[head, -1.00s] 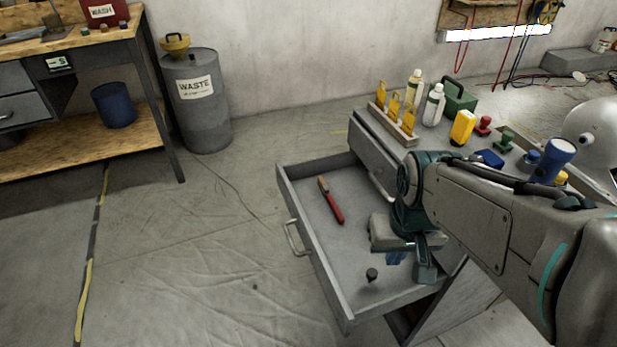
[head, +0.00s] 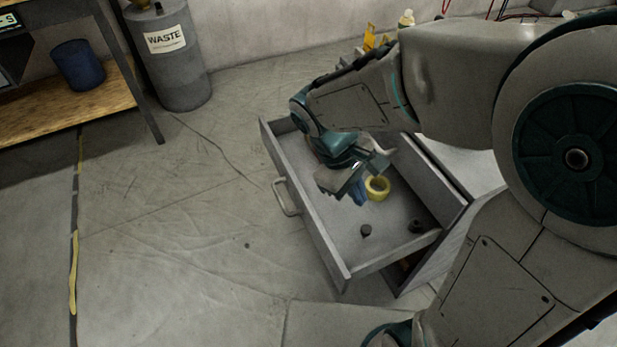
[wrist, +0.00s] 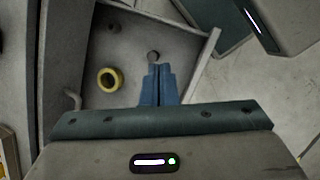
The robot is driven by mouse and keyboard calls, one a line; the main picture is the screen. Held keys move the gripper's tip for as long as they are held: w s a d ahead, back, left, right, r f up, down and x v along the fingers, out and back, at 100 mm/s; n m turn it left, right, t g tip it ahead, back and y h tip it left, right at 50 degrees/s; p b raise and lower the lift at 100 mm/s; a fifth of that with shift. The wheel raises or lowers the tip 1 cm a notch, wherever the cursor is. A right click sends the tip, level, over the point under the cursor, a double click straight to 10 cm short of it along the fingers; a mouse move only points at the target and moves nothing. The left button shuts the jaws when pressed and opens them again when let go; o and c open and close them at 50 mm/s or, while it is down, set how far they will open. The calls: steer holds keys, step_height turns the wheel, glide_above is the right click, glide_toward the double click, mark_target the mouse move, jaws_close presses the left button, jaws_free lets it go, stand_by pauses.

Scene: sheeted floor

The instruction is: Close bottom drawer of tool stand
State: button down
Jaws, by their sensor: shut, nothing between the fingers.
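The tool stand (head: 455,235) is at right of centre in the head view, partly hidden behind my arm. A grey drawer (head: 330,245) is pulled far out of it towards the left. Its bar handle (head: 284,197) is on the left front face.
A yellow tape roll (head: 377,188), a small dark knob (head: 366,231) and a dark round piece (head: 416,226) lie in the drawer. A waste drum (head: 172,60) and workbench (head: 110,85) stand at the back left. The floor left of the drawer is clear.

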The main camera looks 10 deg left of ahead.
steer(key=s+a+f+n+t+h, duration=0.1)
steer(key=a+f+n+t, duration=0.2)
steer(key=a, duration=0.4)
steer(key=s+a+f+n+h+b, duration=0.1)
steer(key=s+a+f+n, duration=0.1)
steer(key=a+f+n, duration=0.35)
steer(key=s+a+f+n+t+h, duration=0.1)
steer(key=a+n+t, duration=0.1)
steer(key=a+n, duration=0.45)
steer(key=m+b, duration=0.2)
steer(key=b, duration=0.2)
glide_toward(314, 224)
steer(key=x, duration=0.5)
steer(key=shift+a+f, duration=0.1)
steer(key=shift+f, duration=0.45)
steer(key=shift+w+d, duration=0.15)
steer(key=shift+d, duration=0.15)
steer(key=shift+n, duration=0.3)
